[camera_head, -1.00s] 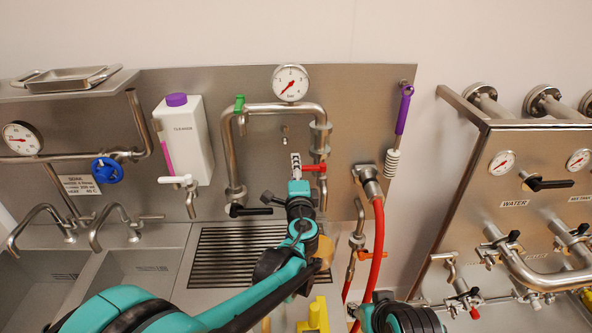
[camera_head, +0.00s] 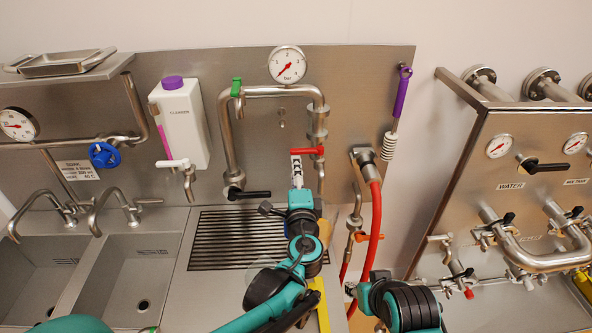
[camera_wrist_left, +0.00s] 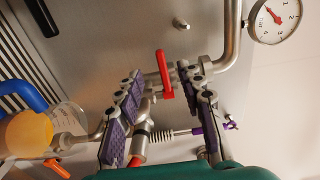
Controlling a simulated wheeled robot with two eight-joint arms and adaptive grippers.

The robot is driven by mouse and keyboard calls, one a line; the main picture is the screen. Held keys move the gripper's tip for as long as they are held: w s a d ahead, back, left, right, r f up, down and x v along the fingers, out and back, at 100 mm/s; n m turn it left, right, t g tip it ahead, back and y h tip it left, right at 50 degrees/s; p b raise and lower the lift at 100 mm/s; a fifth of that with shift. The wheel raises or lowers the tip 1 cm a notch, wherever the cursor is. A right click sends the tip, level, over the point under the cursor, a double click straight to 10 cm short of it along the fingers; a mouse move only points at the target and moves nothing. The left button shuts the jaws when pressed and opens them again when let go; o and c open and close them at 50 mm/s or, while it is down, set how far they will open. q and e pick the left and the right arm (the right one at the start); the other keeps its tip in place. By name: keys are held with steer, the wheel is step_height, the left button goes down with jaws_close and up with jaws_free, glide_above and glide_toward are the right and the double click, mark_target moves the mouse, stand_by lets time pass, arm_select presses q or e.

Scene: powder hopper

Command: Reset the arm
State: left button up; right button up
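My left gripper (camera_head: 297,164) points up at the splash panel, just below a red valve handle (camera_head: 309,150) on the bent steel pipe (camera_head: 260,92). In the left wrist view the two purple-padded fingers of the gripper (camera_wrist_left: 158,98) stand apart with nothing gripped. The red handle (camera_wrist_left: 164,75) shows beyond the gap between them and looks clear of both pads. My left arm reaches up from the bottom left over the sink top.
A pressure gauge (camera_head: 287,64) tops the pipe. A red hose (camera_head: 375,230) hangs right of my left arm. Sinks (camera_head: 128,275) and a drain grille (camera_head: 232,226) lie left and below. A cleaner bottle (camera_head: 184,128) and purple-handled brush (camera_head: 401,98) flank the pipe. A water panel (camera_head: 460,195) stands right.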

arm_select(q)
steer(key=s+a+f+n+g+y+b, duration=0.25)
steer(key=s+a+f+n, duration=0.3)
steer(key=a, duration=0.55)
steer(key=s+a+f+n+g+y+b, duration=0.15)
steer(key=s+a+f+n+g, duration=0.35)
steer(key=a, duration=0.5)
steer(key=s+f+n+g+h+b, duration=0.1)
steer(key=s+f+n+h, duration=0.1)
steer(key=s+f, duration=0.3)
steer(key=s+a+f+n+g+h+b, duration=0.1)
steer(key=s+f+n+g+h+b, duration=0.1)
steer(key=s+f+n, duration=0.3)
steer(key=s, duration=0.4)
steer(key=shift+s, duration=0.15)
